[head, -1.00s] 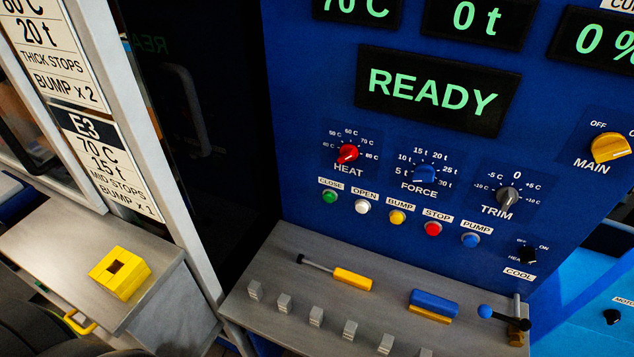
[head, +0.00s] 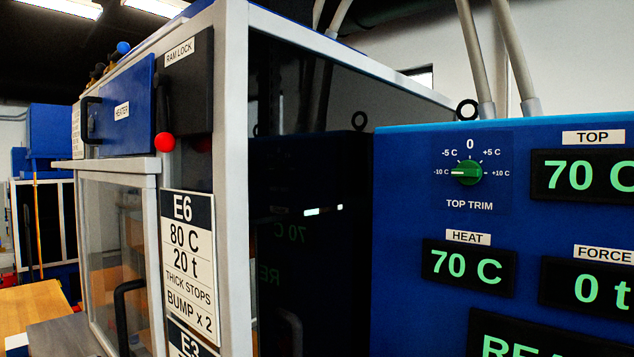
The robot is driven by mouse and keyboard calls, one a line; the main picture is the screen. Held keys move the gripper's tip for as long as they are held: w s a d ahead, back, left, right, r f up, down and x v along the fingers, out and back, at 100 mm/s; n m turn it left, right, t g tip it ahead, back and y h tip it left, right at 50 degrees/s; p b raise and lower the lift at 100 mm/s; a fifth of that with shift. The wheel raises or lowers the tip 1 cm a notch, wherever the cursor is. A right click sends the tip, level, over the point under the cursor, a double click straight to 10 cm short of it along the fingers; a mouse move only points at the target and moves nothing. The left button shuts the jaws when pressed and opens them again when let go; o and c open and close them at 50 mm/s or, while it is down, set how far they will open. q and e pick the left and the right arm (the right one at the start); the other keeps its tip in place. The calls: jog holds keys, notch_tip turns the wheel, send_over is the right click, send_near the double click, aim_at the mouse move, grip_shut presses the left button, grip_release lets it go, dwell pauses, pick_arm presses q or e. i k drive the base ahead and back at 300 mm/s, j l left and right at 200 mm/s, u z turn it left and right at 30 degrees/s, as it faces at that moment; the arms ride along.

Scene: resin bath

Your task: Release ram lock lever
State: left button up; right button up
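The ram lock lever (head: 164,142) is on the machine's side at the upper left in the head view, a dark lever with a red ball at its lower end, hanging downward. It sits on a black plate (head: 190,85) with a white RAM LOCK label (head: 180,52) at its top. Neither of my grippers is in the head view, so nothing is seen touching the lever.
A blue HEATER panel (head: 126,112) with a black handle is left of the plate. Below are a glazed door (head: 118,240) with a black handle and an E6 card (head: 188,262). A blue control panel (head: 420,200) with displays and a green TOP TRIM knob (head: 467,172) stands right.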

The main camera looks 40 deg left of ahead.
aim_at(164, 141)
jog(key=j+u, duration=0.1)
jog(key=u, duration=1.85)
